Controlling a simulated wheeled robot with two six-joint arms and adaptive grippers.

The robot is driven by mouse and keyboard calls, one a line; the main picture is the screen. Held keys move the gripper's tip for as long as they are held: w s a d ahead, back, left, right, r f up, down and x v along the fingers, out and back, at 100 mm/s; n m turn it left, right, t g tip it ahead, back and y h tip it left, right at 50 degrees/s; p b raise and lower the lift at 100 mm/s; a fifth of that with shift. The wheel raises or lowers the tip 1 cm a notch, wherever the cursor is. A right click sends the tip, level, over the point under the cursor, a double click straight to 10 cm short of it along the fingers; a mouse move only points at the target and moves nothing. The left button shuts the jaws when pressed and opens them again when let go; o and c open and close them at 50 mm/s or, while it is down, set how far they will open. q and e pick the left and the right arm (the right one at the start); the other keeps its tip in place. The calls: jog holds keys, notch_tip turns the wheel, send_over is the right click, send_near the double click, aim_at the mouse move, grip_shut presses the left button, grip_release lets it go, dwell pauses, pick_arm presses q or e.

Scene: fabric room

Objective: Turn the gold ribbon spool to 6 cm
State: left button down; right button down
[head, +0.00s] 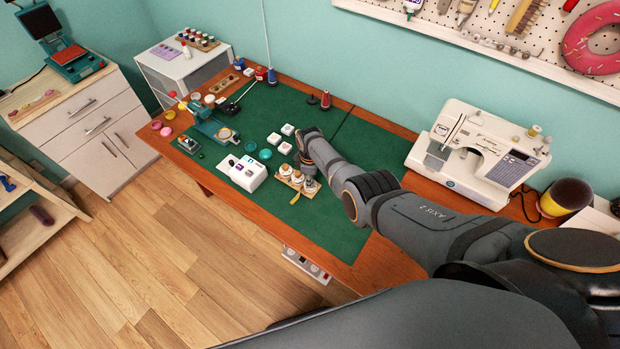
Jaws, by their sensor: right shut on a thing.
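A small wooden stand (291,186) with several ribbon spools is on the green mat, near its front edge. The spools look pale with tan tops, and their colours are too small to tell apart surely. My right gripper (306,164) reaches down from the right to the right end of the stand. It is shut on a spool there (310,184), which I take to be the gold ribbon spool. The wrist and fingers hide part of it, and no centimetre marking is readable. My left gripper is not in view.
A white box with buttons (242,172) stands just left of the stand. Small white blocks (287,130) and teal dishes (265,155) lie behind it. A sewing machine (480,150) stands at the right. The mat's front right (335,235) is clear.

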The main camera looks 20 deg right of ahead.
jog(key=c, duration=1.1)
grip_release()
jog(key=shift+c, duration=0.2)
notch_tip(320, 180, up, 12)
jog(key=shift+s, duration=0.2)
jog(key=shift+a, duration=0.1)
